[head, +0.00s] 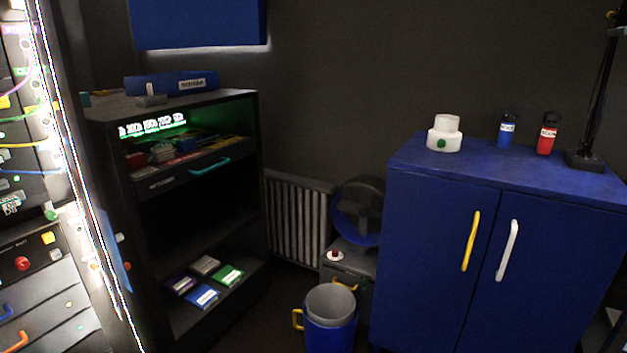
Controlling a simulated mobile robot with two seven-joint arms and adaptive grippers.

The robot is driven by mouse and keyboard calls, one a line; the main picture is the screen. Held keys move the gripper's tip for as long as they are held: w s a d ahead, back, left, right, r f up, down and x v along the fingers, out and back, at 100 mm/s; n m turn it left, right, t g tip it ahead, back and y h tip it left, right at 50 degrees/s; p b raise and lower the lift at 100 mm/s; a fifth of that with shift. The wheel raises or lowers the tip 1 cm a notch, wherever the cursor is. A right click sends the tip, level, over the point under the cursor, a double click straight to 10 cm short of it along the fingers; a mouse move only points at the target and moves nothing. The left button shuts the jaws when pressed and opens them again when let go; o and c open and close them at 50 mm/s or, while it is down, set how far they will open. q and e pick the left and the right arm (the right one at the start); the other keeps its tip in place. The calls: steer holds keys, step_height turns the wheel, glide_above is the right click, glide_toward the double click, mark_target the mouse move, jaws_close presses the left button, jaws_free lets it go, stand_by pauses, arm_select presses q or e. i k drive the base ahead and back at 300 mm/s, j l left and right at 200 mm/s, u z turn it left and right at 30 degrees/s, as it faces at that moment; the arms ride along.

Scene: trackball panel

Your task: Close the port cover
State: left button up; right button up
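No part is clearly recognizable as the port cover. A lit panel (40,270) stands at the far left, cut off by the picture's edge, with coloured cables, buttons and handles. A thin blue plate (115,262) stands out at the panel's right edge, seen nearly edge-on. I cannot tell whether this plate is the port cover or whether it is open. Neither of my grippers is in view.
A dark shelf unit (258,150) stands right of the panel. A blue cabinet (425,260) with yellow and white handles stands at the right. A blue bin (330,335), a radiator (297,220) and a fan (357,212) stand between them.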

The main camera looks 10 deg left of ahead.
mark_target(112, 240)
steer(key=u, duration=0.7)
steer(key=i+u, duration=0.15)
steer(key=u, duration=0.25)
steer(key=i+u, duration=0.1)
steer(key=u, duration=0.25)
steer(key=i+l+u, duration=0.1)
steer(key=u, duration=0.3)
steer(key=i+l+u, duration=0.1)
steer(key=u, duration=0.25)
steer(key=i+l+u, duration=0.2)
steer(key=l, duration=0.15)
steer(key=i+l+u, duration=0.1)
steer(key=l+u, duration=0.35)
steer(key=l, duration=0.25)
steer(key=i+l, duration=0.1)
steer(key=l, duration=0.25)
steer(key=i+l, duration=0.1)
steer(key=l, duration=0.3)
steer(key=i+l+u, duration=0.1)
steer(key=l, duration=0.4)
steer(key=i+l, duration=0.1)
